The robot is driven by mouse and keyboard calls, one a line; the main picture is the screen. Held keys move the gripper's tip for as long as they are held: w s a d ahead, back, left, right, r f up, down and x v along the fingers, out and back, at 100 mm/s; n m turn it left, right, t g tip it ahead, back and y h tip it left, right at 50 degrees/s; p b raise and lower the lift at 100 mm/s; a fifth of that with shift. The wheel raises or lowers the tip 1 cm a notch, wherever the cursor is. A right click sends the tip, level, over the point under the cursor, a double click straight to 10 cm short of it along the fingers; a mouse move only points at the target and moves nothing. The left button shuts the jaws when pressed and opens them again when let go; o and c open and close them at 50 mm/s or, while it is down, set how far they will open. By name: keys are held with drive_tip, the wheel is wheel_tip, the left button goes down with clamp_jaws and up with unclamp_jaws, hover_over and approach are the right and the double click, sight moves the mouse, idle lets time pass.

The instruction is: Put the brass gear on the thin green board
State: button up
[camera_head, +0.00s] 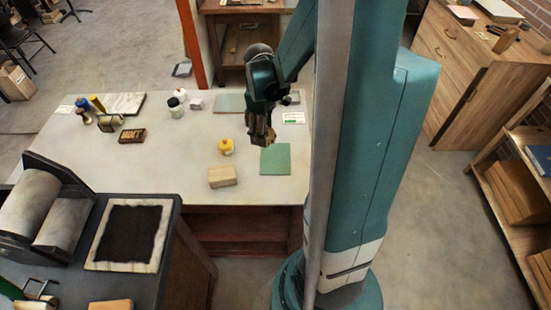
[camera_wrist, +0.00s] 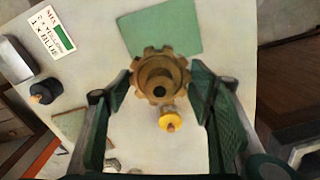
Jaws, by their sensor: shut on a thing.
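My gripper (camera_wrist: 160,88) is shut on the brass gear (camera_wrist: 160,68), a toothed ring with a dark centre hole, held between the two green fingers. In the head view my gripper (camera_head: 267,138) hangs over the white table, just left of and behind the thin green board (camera_head: 275,159). The board is a flat green square lying on the table with a bare top. In the wrist view the green board (camera_wrist: 163,27) lies beyond the gear, which overlaps its near edge in the picture. The gear's exact height above the table is hard to tell.
A yellow-topped bottle (camera_head: 226,146) stands left of the board, near my gripper. A wooden block (camera_head: 222,177) sits at the table's front edge. A printed card (camera_head: 293,118) and a grey-green plate (camera_head: 230,103) lie behind. Bottles (camera_head: 176,107) stand farther left.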

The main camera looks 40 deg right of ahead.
drive_tip(key=m, duration=0.2)
hover_over(275, 158)
drive_tip(key=shift+f, duration=0.1)
drive_tip(key=shift+f, duration=0.15)
drive_tip(key=shift+f+b, duration=0.6)
drive_tip(key=shift+f, duration=2.15)
drive_tip(key=shift+f+b, duration=0.4)
drive_tip(key=shift+f, duration=1.7)
drive_tip(key=shift+f, duration=0.2)
drive_tip(key=o, duration=1.3)
